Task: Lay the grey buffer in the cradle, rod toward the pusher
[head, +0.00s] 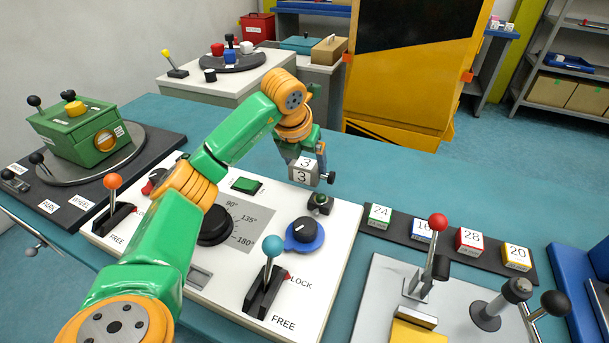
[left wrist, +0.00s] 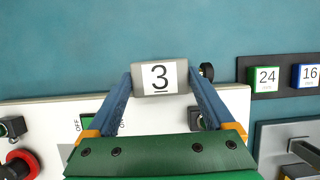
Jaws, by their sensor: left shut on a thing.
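The grey buffer (head: 304,171) is a grey block with a white label marked 3, and a short dark rod end with a round black knob sticks out on its right. My left gripper (head: 307,165) is shut on it and holds it above the far edge of the white panel. In the left wrist view the buffer (left wrist: 160,78) sits between the two blue fingertips (left wrist: 162,85), knob to the right. I cannot make out for certain which part is the cradle or the pusher. A grey plate (head: 375,290) at the lower right carries a red-knobbed lever, a yellow block and a grey post. My right gripper does not show.
The white panel (head: 340,240) carries a teal-knobbed lever (head: 272,247), a dial and switches. A dark strip (head: 395,232) with several numbered blocks lies right of it. A green box (head: 78,130) stands at left. The blue table behind the panel is clear.

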